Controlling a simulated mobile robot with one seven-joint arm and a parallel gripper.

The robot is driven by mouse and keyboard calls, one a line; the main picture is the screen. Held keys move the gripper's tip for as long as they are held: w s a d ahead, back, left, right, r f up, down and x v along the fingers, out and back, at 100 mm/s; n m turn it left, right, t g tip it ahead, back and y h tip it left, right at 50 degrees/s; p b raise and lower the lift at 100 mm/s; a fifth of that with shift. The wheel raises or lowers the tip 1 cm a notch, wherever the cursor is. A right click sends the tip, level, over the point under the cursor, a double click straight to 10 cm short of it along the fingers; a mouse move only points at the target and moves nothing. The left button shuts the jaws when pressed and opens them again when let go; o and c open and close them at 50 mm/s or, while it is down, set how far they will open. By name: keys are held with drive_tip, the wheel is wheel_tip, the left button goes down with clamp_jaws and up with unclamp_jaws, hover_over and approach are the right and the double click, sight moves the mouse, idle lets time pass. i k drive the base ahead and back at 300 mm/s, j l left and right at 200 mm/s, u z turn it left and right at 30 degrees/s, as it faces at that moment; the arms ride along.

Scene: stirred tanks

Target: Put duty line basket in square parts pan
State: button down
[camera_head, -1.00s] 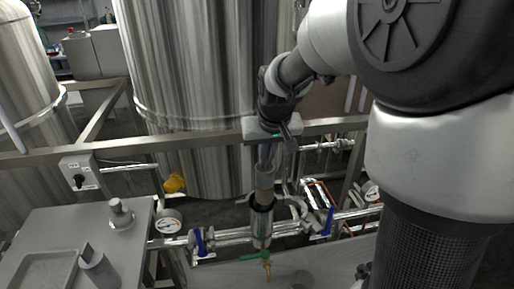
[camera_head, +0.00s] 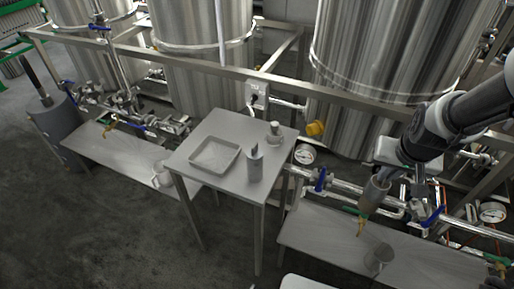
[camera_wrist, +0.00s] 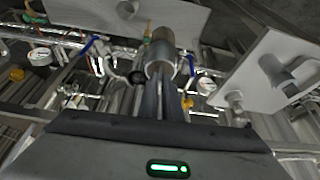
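The duty line basket appears to be the tan cylinder (camera_head: 376,188) at the right of the head view, in front of the pipework. In the wrist view the cylinder (camera_wrist: 160,65) has a bright metal rim towards me and a brownish body beyond. My gripper (camera_head: 385,170) is at its upper end, and in the wrist view the fingers (camera_wrist: 168,95) close on its rim. The cylinder tilts slightly in the head view; whether its lower end clears the housing I cannot tell. The square parts pan (camera_head: 236,150) is a shallow grey tray, apparently empty, on the small metal table left of my gripper.
The table (camera_head: 225,130) also bears a knobbed metal piece (camera_head: 274,131) and an upright angled holder (camera_head: 254,166). Pipes with blue-handled valves (camera_head: 320,180) run beneath the large tanks (camera_head: 385,50). A low bench (camera_head: 320,240) stands below the pipes.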

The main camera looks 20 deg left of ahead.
sight(216, 157)
drive_tip(key=j+u, duration=0.3)
drive_tip(key=u, duration=0.15)
drive_tip(key=j+u, duration=0.35)
drive_tip(key=u, duration=0.15)
drive_tip(key=i+j+u, duration=0.15)
drive_tip(key=u, duration=0.3)
drive_tip(key=i+j+u, duration=0.15)
drive_tip(key=j+u, duration=0.2)
drive_tip(key=u, duration=0.15)
drive_tip(key=i+j+z, duration=0.1)
drive_tip(key=z, duration=0.3)
drive_tip(key=i+j+z, duration=0.2)
drive_tip(key=z, duration=0.15)
drive_tip(key=i+j+z, duration=0.1)
drive_tip(key=z, duration=0.3)
drive_tip(key=i+j+z, duration=0.1)
drive_tip(key=j+z, duration=0.25)
drive_tip(key=i+j+z, duration=0.25)
drive_tip(key=j+z, duration=0.25)
